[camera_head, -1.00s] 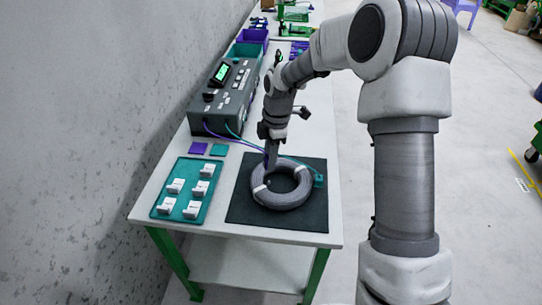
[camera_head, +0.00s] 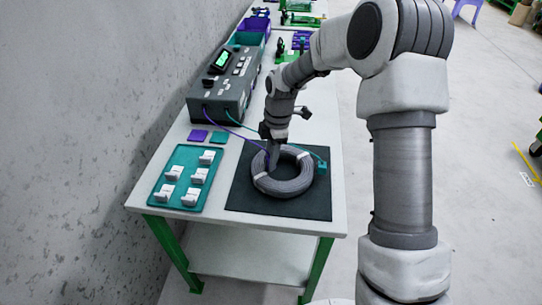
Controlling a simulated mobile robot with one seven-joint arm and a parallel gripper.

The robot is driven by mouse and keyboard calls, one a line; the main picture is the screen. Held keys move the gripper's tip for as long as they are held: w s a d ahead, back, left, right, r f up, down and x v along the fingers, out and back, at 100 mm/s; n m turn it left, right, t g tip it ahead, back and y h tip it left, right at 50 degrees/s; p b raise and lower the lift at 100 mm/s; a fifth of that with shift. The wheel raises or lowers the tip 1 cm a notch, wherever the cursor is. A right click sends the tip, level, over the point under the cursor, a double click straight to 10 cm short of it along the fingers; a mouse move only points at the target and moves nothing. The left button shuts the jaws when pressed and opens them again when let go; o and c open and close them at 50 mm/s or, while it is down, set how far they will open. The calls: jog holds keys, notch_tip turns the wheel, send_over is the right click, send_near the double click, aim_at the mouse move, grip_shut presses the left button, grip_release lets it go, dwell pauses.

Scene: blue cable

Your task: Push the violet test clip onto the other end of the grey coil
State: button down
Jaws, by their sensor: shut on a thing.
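The grey coil (camera_head: 290,187) lies flat on a black mat (camera_head: 240,200) at the near end of the table, with light ties around it. My gripper (camera_head: 273,160) points down at the coil's far left side and is shut. A violet lead (camera_head: 236,134) runs from the tester to the gripper's fingers. The violet clip itself is mostly hidden there, so I cannot tell whether it touches a coil end. The teal clip (camera_head: 321,167) sits at the coil's right side, on a teal lead.
A dark grey tester (camera_head: 224,92) with a lit green display stands behind the mat. Violet (camera_head: 198,135) and teal (camera_head: 219,137) squares lie before it. A teal tray (camera_head: 160,200) with several white blocks is at left.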

jog(key=shift+f, duration=1.1)
dwell(2.4)
jog(key=shift+c, duration=1.8)
grip_release()
jog(key=shift+r+p, duration=2.65)
jog(key=shift+r, duration=0.9)
